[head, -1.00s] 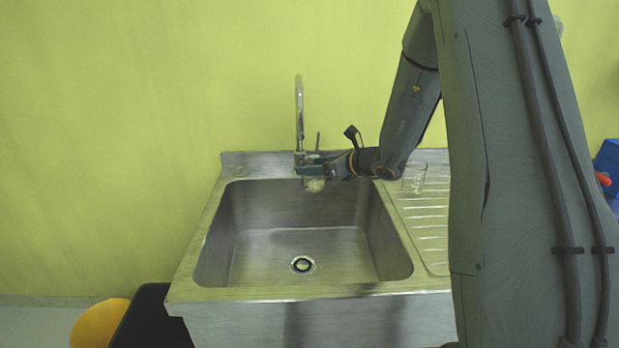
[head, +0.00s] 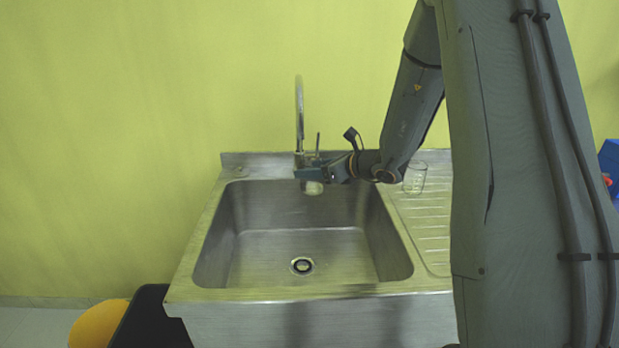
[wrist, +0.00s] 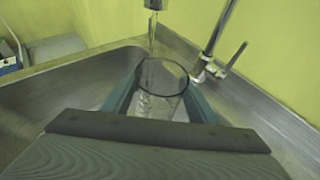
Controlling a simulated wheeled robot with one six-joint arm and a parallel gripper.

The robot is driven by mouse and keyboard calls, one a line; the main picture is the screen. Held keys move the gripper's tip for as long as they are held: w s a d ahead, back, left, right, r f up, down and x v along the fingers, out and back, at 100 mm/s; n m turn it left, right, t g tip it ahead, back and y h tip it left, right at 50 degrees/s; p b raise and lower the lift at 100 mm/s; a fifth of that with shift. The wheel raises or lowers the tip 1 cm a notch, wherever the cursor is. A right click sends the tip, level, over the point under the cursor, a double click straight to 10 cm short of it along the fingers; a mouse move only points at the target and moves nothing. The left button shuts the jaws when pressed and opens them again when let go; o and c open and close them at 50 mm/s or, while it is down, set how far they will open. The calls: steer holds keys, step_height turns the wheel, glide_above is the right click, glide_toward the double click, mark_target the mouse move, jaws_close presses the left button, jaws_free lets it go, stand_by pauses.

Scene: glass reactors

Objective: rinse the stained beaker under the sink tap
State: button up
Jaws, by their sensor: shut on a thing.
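My gripper (head: 311,174) is shut on a clear glass beaker (wrist: 160,88), held upright between its two fingers at the back of the sink. The beaker's lower part also shows below the gripper in the head view (head: 313,188). The tap (head: 299,110) rises behind it. In the wrist view the tap's spout (wrist: 156,5) is above and just behind the beaker's rim, and a thin stream seems to come from it. Whether the stream enters the beaker, I cannot tell. No clear stain shows on the glass. The steel sink (head: 210,250) lies below.
Another clear glass beaker (head: 414,178) stands on the ribbed drainboard (head: 428,232) right of the basin. The basin is empty around its drain (head: 302,266). A tap lever (wrist: 236,54) stands close right of the held beaker. The yellow wall is close behind.

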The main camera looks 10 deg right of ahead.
steer(key=s+d, duration=0.3)
steer(key=s, duration=0.3)
steer(key=shift+s, duration=0.2)
stand_by(0.4)
stand_by(1.0)
steer(key=shift+p, duration=0.3)
steer(key=s+d+r+p, duration=0.2)
steer(key=s+r+p, duration=0.1)
steer(key=s+r, duration=0.1)
steer(key=shift+s, duration=0.25)
stand_by(0.8)
